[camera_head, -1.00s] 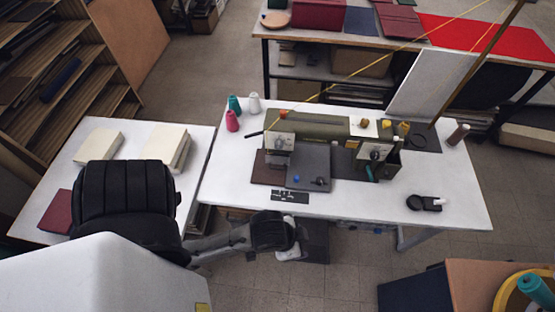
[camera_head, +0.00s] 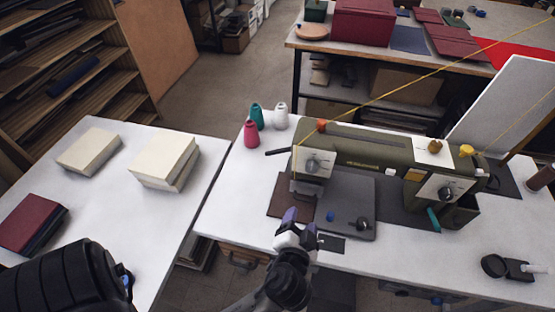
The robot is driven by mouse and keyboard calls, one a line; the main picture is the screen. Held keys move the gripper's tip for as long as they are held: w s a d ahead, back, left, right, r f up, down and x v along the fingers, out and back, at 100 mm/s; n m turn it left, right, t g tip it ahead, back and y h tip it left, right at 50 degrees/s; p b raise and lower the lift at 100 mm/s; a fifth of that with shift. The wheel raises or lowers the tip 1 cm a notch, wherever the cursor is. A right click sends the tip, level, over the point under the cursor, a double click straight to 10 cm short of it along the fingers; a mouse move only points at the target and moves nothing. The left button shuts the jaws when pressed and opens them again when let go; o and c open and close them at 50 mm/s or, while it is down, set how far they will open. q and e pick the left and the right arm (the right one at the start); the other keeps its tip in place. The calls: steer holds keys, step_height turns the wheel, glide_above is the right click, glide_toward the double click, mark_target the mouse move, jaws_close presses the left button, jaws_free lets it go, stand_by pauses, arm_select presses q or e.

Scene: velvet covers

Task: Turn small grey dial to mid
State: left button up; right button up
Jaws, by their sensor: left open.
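An olive-green sewing machine (camera_head: 365,150) stands on the white table. A dial with a dark pointer knob (camera_head: 313,165) sits on a pale plate on its left head. A second dial (camera_head: 445,192) sits on a plate on its right column. I cannot tell from size or colour which one is the small grey dial. My left gripper (camera_head: 301,221) is open and empty at the table's front edge, below and in front of the left head, apart from both dials. My right gripper is not in view.
A dark plate (camera_head: 345,190) with a blue button (camera_head: 330,216) and black knob (camera_head: 363,223) lies in front of the machine. Thread cones (camera_head: 256,116) stand behind left. A black item (camera_head: 494,265) lies front right. The side table (camera_head: 115,220) holds book blocks.

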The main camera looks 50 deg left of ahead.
mark_target(311, 171)
arm_select(q)
steer(key=w+a+r, duration=0.1)
steer(key=w+a, duration=0.1)
steer(key=w, duration=0.1)
steer(key=w+a+r+t+y, duration=0.1)
steer(key=w+a, duration=0.2)
steer(key=w+a+r+t, duration=0.1)
steer(key=w+a, duration=0.2)
steer(key=w, duration=0.1)
steer(key=shift+a+r+y, duration=0.15)
steer(key=shift+r+y, duration=0.05)
steer(key=shift+y, duration=0.1)
steer(key=shift+w+a, duration=0.3)
steer(key=shift+w, duration=0.1)
steer(key=shift+w+a, duration=0.1)
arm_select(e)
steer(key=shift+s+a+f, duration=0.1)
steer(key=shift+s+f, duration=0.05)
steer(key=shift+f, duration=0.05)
arm_select(q)
steer(key=c, duration=0.9)
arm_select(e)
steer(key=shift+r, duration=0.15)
